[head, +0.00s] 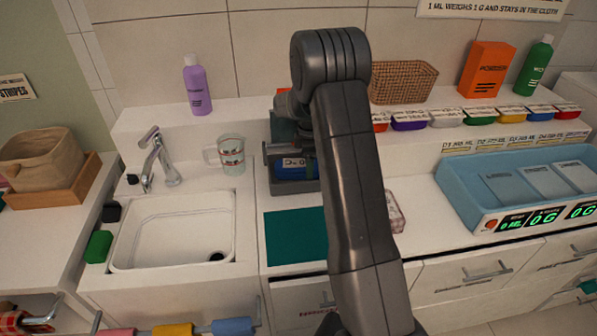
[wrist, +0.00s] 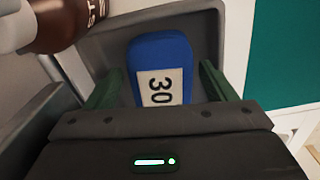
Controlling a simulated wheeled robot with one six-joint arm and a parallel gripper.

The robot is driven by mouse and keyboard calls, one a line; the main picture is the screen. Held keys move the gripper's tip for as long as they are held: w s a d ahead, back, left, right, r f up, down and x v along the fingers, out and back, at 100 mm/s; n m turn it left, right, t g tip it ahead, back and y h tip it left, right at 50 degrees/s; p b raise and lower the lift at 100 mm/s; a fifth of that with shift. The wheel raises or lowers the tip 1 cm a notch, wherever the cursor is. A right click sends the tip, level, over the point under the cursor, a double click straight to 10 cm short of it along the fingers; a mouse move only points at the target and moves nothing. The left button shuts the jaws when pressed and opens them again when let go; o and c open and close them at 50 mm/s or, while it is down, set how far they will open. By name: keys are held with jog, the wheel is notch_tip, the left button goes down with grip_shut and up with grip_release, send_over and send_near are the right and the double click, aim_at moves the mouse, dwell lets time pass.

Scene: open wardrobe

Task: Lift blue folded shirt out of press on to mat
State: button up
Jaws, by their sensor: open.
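The blue folded shirt (wrist: 162,50) lies in the grey press (wrist: 105,45) in the wrist view, with a white tag reading 30 facing me. My gripper (wrist: 161,80) is open, with one green finger on each side of the shirt. I cannot tell whether the fingers touch it. In the head view the press (head: 272,187) stands on the counter, partly behind my arm, with some blue showing in it. The teal mat (head: 294,237) lies flat and bare in front of the press; it also shows at the right in the wrist view (wrist: 284,55).
A brown bottle (wrist: 65,22) is close at the upper left of the wrist view. A sink (head: 172,232) with a tap and a measuring jug (head: 232,155) are left of the press. A blue tray (head: 455,195) with readouts is at right. A wicker basket (head: 405,82) stands on the back ledge.

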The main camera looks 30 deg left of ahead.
jog(key=shift+r, duration=0.1)
jog(key=c, duration=0.7)
jog(key=shift+o, duration=0.2)
jog(key=shift+r, duration=0.1)
jog(key=shift+s+d+r+p, duration=0.1)
jog(key=shift+r+p, duration=0.55)
jog(key=shift+r, duration=0.45)
jog(key=shift+s+d+r+p, duration=0.15)
jog(key=shift+r+p, duration=0.45)
jog(key=shift+r, duration=0.55)
jog(key=shift+s+d+r+p, duration=0.1)
jog(key=shift+r+p, duration=0.55)
jog(key=shift+r, duration=0.45)
jog(key=s+d+r, duration=0.3)
jog(key=s+d, duration=0.2)
jog(key=s, duration=0.1)
jog(key=shift+b, duration=0.35)
